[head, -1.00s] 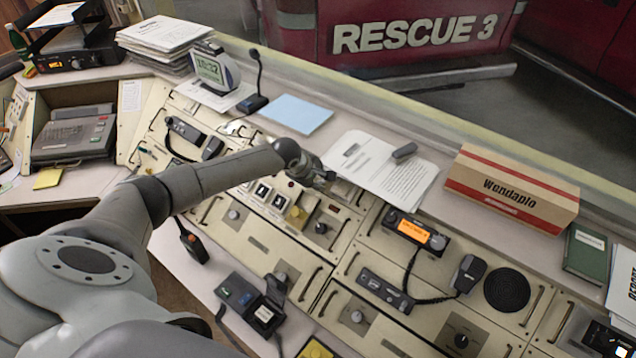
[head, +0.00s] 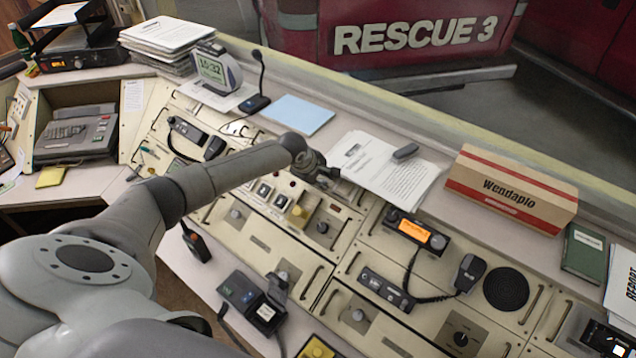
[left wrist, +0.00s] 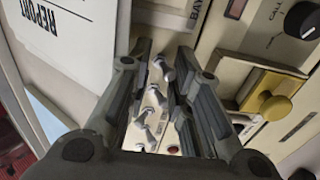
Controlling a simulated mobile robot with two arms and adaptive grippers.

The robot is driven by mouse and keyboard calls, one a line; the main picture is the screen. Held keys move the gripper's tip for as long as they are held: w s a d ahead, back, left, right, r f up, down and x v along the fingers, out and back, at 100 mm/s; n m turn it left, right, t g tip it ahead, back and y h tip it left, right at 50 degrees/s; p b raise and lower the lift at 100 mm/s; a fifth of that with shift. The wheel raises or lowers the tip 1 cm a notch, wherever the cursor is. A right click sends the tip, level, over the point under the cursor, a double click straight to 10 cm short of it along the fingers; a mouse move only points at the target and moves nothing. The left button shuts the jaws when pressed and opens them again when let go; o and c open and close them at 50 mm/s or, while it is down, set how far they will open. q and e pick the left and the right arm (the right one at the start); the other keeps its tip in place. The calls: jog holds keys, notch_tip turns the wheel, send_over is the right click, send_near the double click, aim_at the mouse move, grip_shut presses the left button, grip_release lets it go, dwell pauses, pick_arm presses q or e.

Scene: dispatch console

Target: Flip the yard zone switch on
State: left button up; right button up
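Several silver toggle switches (left wrist: 155,97) stand in a row on the cream console panel in the left wrist view. My left gripper (left wrist: 168,65) is open there, with its two fingers on either side of the row. Contact with a lever cannot be told. Part of a label reading "BAY" shows beside the far end; I cannot read which switch is the yard zone one. In the head view my left gripper (head: 326,176) is low over the console below the papers and hides the switches. My right gripper is not in view.
A yellow knob (left wrist: 273,104) on a yellow plate and a black rotary knob (left wrist: 301,20) sit beside the switches. Printed papers (head: 385,170) lie behind the gripper. An orange-lit radio (head: 415,231) and a box (head: 511,188) are to the right.

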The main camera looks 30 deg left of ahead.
aim_at(324, 182)
pick_arm(q)
jog(key=shift+w+r+t, duration=0.3)
jog(key=shift+w+r, duration=0.6)
jog(key=shift+r, duration=0.3)
jog(key=shift+r+p, duration=0.65)
jog(key=shift+p, duration=0.6)
jog(key=shift+a, duration=0.1)
jog(key=shift+s+r, duration=0.3)
jog(key=shift+r, duration=0.05)
jog(key=shift+s+r, duration=0.7)
jog(key=shift+s, duration=0.1)
jog(key=shift+s+r, duration=0.2)
jog(key=shift+s, duration=0.15)
jog(key=shift+s, duration=0.2)
